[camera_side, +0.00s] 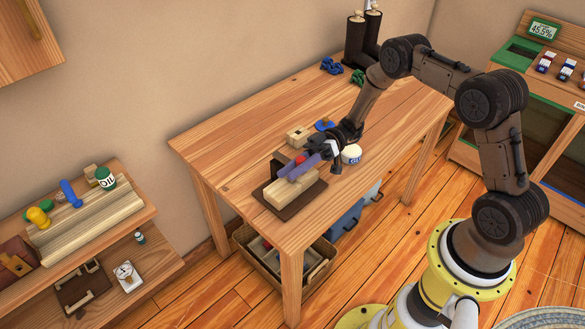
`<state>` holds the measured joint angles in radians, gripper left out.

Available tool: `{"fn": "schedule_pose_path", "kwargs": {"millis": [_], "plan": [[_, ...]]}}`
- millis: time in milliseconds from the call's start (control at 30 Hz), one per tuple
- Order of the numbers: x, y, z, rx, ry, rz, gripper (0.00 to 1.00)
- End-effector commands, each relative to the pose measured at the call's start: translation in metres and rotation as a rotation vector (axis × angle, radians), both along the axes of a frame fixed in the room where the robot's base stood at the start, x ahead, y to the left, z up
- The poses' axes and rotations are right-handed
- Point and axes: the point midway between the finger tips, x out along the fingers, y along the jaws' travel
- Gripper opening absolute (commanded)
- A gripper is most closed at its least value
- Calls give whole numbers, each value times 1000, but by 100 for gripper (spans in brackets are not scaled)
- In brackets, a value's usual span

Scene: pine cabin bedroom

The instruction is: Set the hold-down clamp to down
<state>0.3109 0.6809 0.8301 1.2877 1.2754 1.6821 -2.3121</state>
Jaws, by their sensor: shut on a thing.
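The hold-down clamp stands near the front left edge of the wooden table, on a dark base plate (314,196) with an upright dark board (281,163) at its back. A pale wood block (289,191) lies on the plate. The clamp's red handle (299,159) shows just above the block. My gripper (302,165) reaches down from the upper right, and its purplish fingers are shut on the handle. The fingers hide most of the clamp, so I cannot tell its exact lever angle.
The table's middle left (235,135) is clear.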

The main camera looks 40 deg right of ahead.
Motion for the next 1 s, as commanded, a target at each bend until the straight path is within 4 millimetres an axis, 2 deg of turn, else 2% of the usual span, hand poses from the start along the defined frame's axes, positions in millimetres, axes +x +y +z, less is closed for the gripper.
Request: {"fn": "schedule_pose_path", "kwargs": {"millis": [33, 233, 267, 400, 733, 867, 1000], "plan": [[-2, 0, -8, -9, 29, -8, 0], [-2, 0, -8, -9, 30, -8, 0], [-2, 0, -8, -9, 29, -8, 38], [-2, 0, -8, -8, 27, -7, 61], [-1, -6, -8, -10, 22, -8, 61], [-1, -24, -8, -9, 22, -12, 61], [-1, -54, -9, -9, 22, -13, 61]]}}
